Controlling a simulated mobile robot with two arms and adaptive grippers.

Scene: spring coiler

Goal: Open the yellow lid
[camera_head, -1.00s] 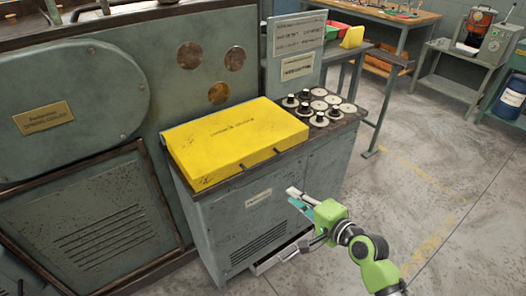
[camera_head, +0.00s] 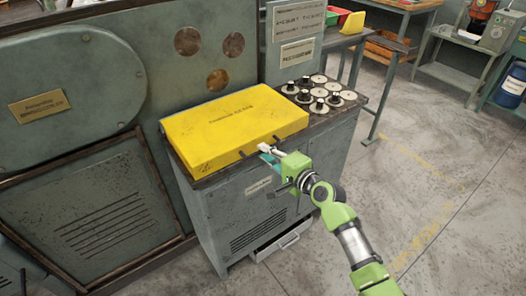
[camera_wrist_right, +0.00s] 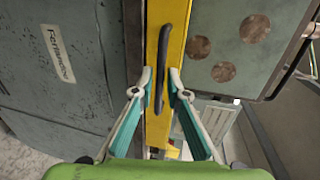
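The yellow lid (camera_head: 225,125) lies flat and closed on top of the green-grey cabinet (camera_head: 225,205). Its front edge carries two short dark handles. My right gripper (camera_head: 268,150) is at this front edge, close to the right-hand handle (camera_head: 277,138). In the right wrist view, my right gripper (camera_wrist_right: 160,76) is open, with one finger on each side of a dark handle (camera_wrist_right: 171,55) on the yellow lid (camera_wrist_right: 154,35). I cannot tell whether the fingers touch the handle. My left gripper is out of view.
Several round spools and black knobs (camera_head: 318,95) stand on the cabinet top right of the lid. A large machine (camera_head: 85,85) rises behind and left. A drawer (camera_head: 282,241) low on the cabinet sticks out a little.

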